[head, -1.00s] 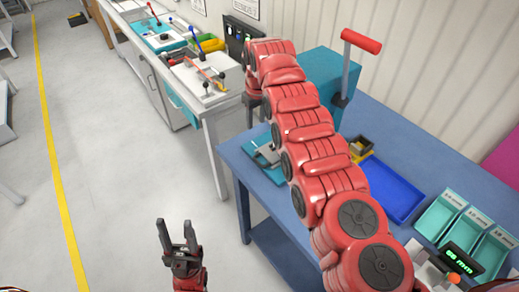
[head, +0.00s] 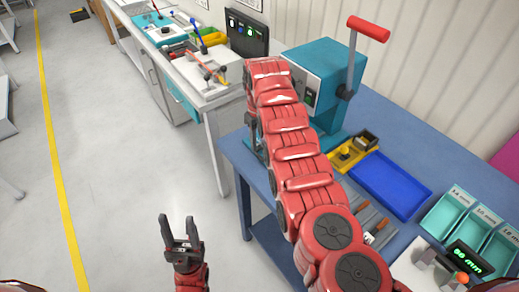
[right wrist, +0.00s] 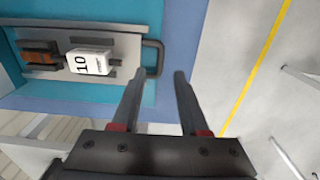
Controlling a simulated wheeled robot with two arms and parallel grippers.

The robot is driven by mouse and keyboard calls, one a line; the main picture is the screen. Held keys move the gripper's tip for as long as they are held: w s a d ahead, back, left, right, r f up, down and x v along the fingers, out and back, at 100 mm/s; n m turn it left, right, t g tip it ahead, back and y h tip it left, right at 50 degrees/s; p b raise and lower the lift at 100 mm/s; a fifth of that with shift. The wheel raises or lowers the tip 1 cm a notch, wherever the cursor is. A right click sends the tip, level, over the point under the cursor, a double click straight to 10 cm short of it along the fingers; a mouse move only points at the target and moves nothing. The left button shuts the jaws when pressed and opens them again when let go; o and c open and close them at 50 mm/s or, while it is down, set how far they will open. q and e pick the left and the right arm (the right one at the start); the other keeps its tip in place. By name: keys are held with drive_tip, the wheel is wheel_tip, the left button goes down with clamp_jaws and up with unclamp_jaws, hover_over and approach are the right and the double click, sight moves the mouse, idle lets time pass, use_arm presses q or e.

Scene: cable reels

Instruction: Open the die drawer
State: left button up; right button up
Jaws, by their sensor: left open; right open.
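The die drawer (right wrist: 125,43) is a grey tray on a teal base, holding a white block marked 10 (right wrist: 91,62). Its dark loop handle (right wrist: 157,58) points right in the right wrist view. My right gripper (right wrist: 160,75) is open, its fingertips just short of the handle and on either side of it; no contact is visible. In the head view my red right arm hides the drawer and most of that gripper. The teal press (head: 325,75) with a red-gripped lever stands behind the arm. My left gripper (head: 178,219) is open and empty over the floor.
The blue bench (head: 412,165) bears a blue tray (head: 390,186), a yellow holder (head: 345,155), teal bins (head: 447,212) and a box with a green display (head: 465,257). Another workbench (head: 212,95) stands behind.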

sight(259, 156)
wheel_tip(259, 156, down, 6)
drive_tip(key=shift+r, duration=0.25)
clamp_jaws()
idle(1.4)
